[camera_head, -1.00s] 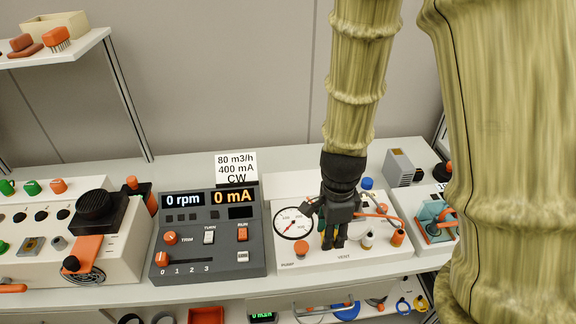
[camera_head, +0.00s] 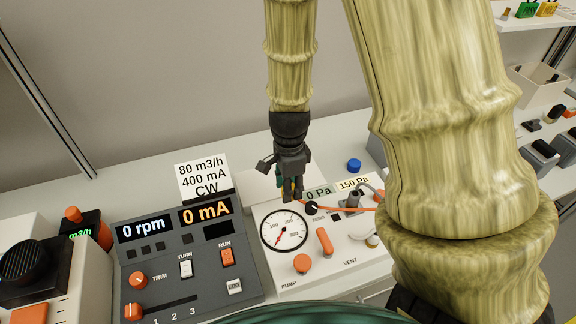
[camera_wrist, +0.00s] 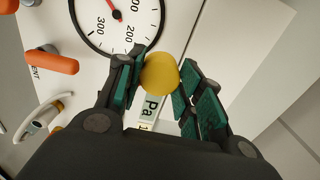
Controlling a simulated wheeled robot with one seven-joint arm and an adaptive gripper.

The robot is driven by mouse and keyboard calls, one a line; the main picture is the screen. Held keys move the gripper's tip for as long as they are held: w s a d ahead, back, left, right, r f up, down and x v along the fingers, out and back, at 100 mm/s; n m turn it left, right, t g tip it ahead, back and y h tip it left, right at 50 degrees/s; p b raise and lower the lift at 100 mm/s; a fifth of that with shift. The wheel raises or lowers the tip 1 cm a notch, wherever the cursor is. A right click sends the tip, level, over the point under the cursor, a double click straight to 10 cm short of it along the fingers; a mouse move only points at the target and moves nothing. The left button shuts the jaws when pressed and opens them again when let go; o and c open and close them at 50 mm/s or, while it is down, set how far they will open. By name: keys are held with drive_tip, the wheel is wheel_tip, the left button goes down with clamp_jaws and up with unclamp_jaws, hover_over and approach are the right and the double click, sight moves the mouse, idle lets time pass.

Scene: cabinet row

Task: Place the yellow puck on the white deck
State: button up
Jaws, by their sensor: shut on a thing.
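The yellow puck (camera_wrist: 160,72) sits between the green-padded fingertips of my gripper (camera_wrist: 163,68) in the wrist view. In the head view my gripper (camera_head: 291,194) points down over the back part of the white gauge unit, and its fingers hide the puck. The top of this unit is a white deck (camera_head: 285,270) carrying a round gauge (camera_head: 284,230). In the wrist view the puck is held above the white surface, near the gauge rim and a "Pa" label. I cannot tell the exact height.
An orange lever (camera_head: 324,241) and orange pump knob (camera_head: 302,263) stand on the deck. A blue cap (camera_head: 354,166) is behind it. A dark control box (camera_head: 185,250) stands left. An orange tube (camera_head: 340,207) runs right of my gripper.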

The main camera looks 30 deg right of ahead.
drive_tip(key=w+d, duration=0.2)
drive_tip(key=w, duration=0.1)
drive_tip(key=w+d+p, duration=0.1)
drive_tip(key=w+d, duration=0.1)
drive_tip(key=w, duration=0.1)
drive_tip(key=w+d+f+p, duration=0.1)
drive_tip(key=w+d, duration=0.2)
drive_tip(key=shift+f+p, duration=0.5)
drive_tip(key=shift+f, duration=1.25)
drive_tip(key=shift+f, duration=0.15)
drive_tip(key=o, duration=1)
wheel_tip(320, 180, up, 12)
drive_tip(key=b, duration=0.2)
drive_tip(key=shift+r, duration=0.2)
